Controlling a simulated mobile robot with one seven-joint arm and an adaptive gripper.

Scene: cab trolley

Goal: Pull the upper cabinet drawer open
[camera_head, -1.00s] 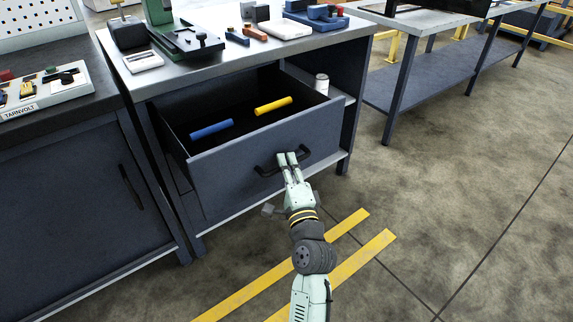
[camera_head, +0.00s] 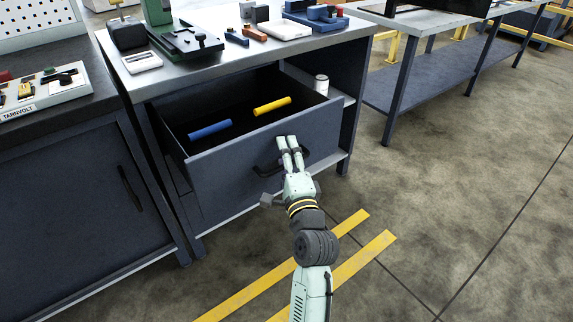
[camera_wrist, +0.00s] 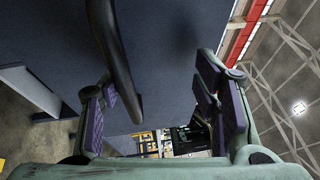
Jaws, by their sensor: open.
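The upper drawer (camera_head: 235,165) of the dark blue cabinet stands pulled out, with its inside showing. A blue cylinder (camera_head: 210,129) and a yellow cylinder (camera_head: 272,106) lie in it. Its black bar handle (camera_head: 264,171) is partly hidden behind my gripper (camera_head: 289,141). The fingers are open and overlap the handle in the head view, their tips above it against the drawer front. In the wrist view the handle (camera_wrist: 118,60) shows between the open fingers of my gripper (camera_wrist: 162,90), closer to the left one. I see no grip on it; contact cannot be told.
The cabinet top (camera_head: 190,75) carries several tools and blocks. A white can (camera_head: 321,83) stands on the open shelf right of the drawer. A neighbouring cabinet (camera_head: 75,190) stands at left. Floor (camera_head: 440,190) to the right is clear, with yellow stripes (camera_head: 245,292) below.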

